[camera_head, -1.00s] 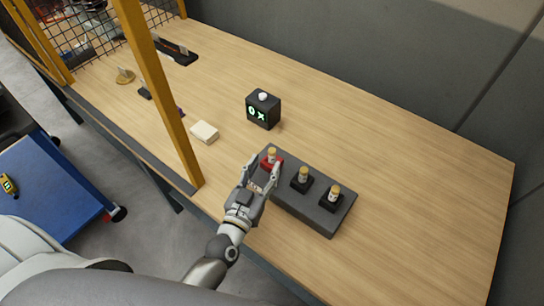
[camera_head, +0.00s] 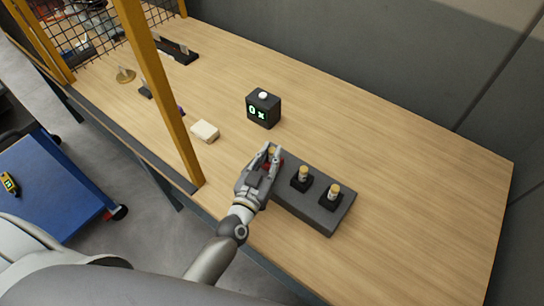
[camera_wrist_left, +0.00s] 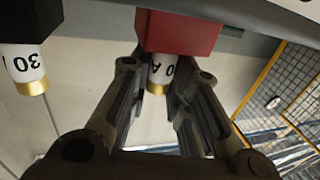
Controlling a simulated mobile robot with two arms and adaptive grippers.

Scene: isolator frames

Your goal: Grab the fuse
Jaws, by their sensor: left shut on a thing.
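A dark grey block (camera_head: 315,208) on the table carries fuses in a row of holders. The left one sits in a red holder (camera_wrist_left: 178,32). My left gripper (camera_head: 270,160) is at this red holder, its fingers shut on the fuse (camera_wrist_left: 160,72). In the wrist view this fuse is white with dark lettering and a gold end, between the two fingers and still against the red holder. Two other fuses stand upright in black holders, a middle one (camera_head: 303,174) and a right one (camera_head: 334,192). My right gripper is not in view.
A black box with a green display (camera_head: 263,110) and a white top button stands behind the block. A pale small block (camera_head: 205,131) lies to its left. A yellow post (camera_head: 160,95) rises at the left. The table's right part is clear.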

